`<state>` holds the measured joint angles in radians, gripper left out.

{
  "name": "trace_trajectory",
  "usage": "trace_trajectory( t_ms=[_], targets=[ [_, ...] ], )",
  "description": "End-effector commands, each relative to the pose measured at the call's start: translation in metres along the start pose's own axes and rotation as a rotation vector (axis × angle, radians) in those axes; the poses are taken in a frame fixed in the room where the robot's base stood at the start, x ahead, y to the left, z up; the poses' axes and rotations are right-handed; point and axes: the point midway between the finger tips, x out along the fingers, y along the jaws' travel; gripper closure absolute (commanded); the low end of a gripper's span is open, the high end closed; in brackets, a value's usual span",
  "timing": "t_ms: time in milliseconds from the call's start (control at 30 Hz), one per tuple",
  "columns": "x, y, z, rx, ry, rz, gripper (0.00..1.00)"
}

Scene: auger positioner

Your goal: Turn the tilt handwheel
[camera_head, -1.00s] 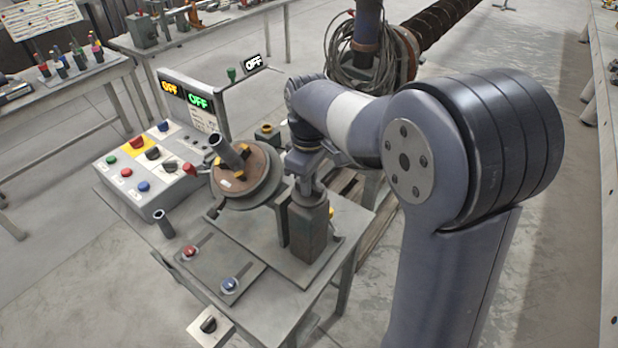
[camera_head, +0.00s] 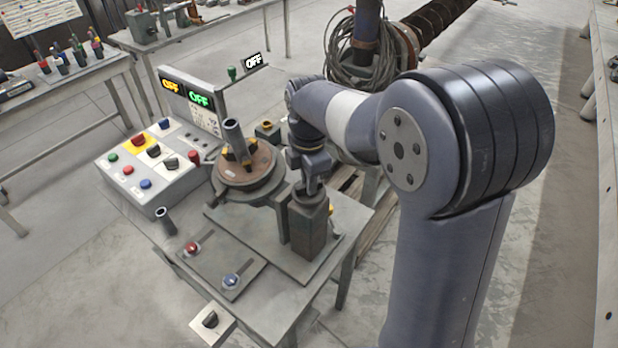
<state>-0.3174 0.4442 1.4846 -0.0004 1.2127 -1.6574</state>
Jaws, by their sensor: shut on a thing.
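The positioner has a round brown turntable (camera_head: 247,172) with yellow clamps and a short grey tube (camera_head: 235,138) standing on it, leaning slightly left. The turntable sits nearly level, beside a dark upright block (camera_head: 309,228). My gripper (camera_head: 312,187) points down at the top of this block, right of the turntable, and is shut. The tilt handwheel is hidden by my gripper and wrist, so its rim and how the fingers hold it cannot be made out.
A control box (camera_head: 150,165) with coloured buttons stands left, below a display (camera_head: 187,93) reading OFF twice. Another OFF sign (camera_head: 254,60) stands behind.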

Motion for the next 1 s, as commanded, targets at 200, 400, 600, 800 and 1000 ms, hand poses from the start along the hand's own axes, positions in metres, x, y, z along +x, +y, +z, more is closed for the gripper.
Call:
trace_trajectory(
  t_ms=[200,400,600,800,1000],
  targets=[
    [-0.0014,0.0006,-0.0005,-0.196,0.001,0.003,1.0],
    [-0.0013,0.0005,-0.0005,-0.344,0.001,0.003,1.0],
    [-0.0011,0.0005,-0.0005,-0.446,0.001,0.003,1.0],
    [-0.001,0.0005,-0.0006,-0.502,0.001,0.003,1.0],
    [-0.001,0.0005,-0.0006,-0.521,0.001,0.003,1.0]
  ],
)
